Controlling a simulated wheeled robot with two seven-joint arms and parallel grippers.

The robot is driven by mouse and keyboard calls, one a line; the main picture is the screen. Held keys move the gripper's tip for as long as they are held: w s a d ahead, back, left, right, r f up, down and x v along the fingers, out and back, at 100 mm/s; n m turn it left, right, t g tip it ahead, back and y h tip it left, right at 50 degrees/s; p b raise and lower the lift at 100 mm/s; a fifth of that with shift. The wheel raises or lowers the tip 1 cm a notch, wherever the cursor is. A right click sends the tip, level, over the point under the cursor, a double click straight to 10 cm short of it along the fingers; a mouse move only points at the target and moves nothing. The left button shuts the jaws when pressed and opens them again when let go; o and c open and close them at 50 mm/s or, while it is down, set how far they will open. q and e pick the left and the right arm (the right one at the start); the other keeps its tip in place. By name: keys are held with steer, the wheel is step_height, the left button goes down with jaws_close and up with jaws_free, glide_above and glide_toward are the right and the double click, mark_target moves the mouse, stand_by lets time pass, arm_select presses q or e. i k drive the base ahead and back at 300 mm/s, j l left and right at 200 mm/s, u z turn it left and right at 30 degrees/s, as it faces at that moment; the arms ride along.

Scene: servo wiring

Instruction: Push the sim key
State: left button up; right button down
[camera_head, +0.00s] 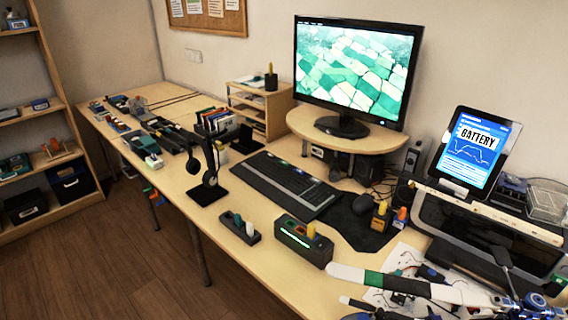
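I cannot make out a key marked sim in the head view. A dark keyboard (285,185) lies on the desk in front of the monitor; a few of its keys look coloured, but the lettering is too small to read. A dark box (303,241) with a lit green strip and orange and yellow parts on top stands near the front edge. A smaller dark holder (240,228) with green and white pieces stands to its left. Neither of my grippers shows in this view, so nothing is seen touching these things.
The monitor (357,68) stands on a wooden riser (345,133). A mouse (362,204) lies on a dark mat. A headset stand (208,188) is left of the keyboard. A tablet (472,150) reads "BATTERY". A white and green wing-like part (460,293) and wires crowd the lower right.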

mark_target(285, 164)
steer(key=i+j+z, duration=0.1)
steer(key=j, duration=0.3)
steer(key=i+j+z, duration=0.15)
steer(key=i+j, duration=0.15)
steer(key=i+j+z, duration=0.1)
steer(key=j, duration=0.45)
steer(key=i+j+z, duration=0.1)
steer(key=i+j, duration=0.15)
steer(key=j, duration=0.15)
steer(key=i+j+z, duration=0.1)
steer(key=j, duration=0.35)
steer(key=i+j+z, duration=0.15)
steer(key=j, duration=0.35)
steer(key=i+j+z, duration=0.1)
steer(key=j, duration=0.35)
steer(key=i+j+z, duration=0.1)
steer(key=j, duration=0.4)
